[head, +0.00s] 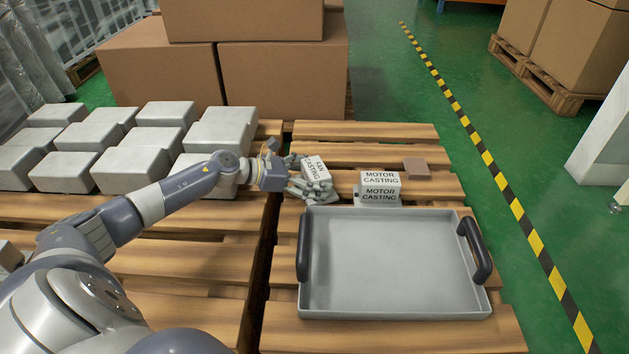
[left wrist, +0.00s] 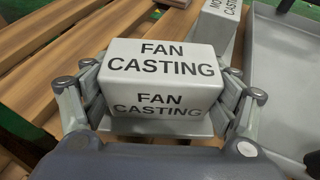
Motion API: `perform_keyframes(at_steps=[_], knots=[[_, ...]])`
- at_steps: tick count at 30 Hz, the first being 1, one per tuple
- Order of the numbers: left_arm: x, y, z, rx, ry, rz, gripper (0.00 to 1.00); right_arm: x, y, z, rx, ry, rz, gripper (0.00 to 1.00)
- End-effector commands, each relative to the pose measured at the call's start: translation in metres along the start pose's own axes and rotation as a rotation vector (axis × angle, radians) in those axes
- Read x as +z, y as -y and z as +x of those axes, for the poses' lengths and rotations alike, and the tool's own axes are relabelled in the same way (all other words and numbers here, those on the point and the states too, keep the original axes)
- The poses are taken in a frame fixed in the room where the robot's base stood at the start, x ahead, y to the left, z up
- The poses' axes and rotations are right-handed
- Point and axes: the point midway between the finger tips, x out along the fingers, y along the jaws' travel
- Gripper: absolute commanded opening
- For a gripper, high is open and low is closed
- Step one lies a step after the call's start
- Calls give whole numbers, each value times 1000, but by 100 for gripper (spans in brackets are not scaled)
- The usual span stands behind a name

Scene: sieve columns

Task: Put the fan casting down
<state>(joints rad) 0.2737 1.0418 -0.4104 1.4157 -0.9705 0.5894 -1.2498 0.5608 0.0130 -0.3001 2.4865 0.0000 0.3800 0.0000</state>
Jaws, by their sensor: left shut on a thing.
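The fan casting (head: 315,166) is a pale grey block with black lettering. My left gripper (head: 312,185) is shut on it, over the right pallet, just left of the motor casting. In the left wrist view the fan casting (left wrist: 160,85) sits between the two fingers of my left gripper (left wrist: 158,105), with its lettering upright. Whether its underside touches the pallet is hidden. The motor casting (head: 380,187) is a similar pale block, apart from the fan casting; part of it shows in the left wrist view (left wrist: 222,25). My right gripper is not in view.
An empty grey tray (head: 395,312) with black handles lies on the right pallet (head: 365,131), in front of the castings. A small brown plate (head: 417,168) lies right of the motor casting. Several grey blocks (head: 123,170) stand on the left pallet. Cardboard boxes (head: 285,80) stand behind.

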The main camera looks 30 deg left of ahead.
Motion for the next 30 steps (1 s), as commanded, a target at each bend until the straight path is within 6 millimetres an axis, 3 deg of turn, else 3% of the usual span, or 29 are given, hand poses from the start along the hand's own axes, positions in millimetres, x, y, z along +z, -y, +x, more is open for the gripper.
perform_keyframes(at_steps=[10, 11, 13, 30], knots=[[-1, -1, 1, 1, 5, 1, 30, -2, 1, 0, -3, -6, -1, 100], [-2, 0, 1, 0, 1, 0, 86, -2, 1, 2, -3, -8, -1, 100], [-1, 0, 1, 0, 1, 0, 100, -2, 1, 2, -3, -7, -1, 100], [1, 0, -6, 0, -2, -1, 100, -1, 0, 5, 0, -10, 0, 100]])
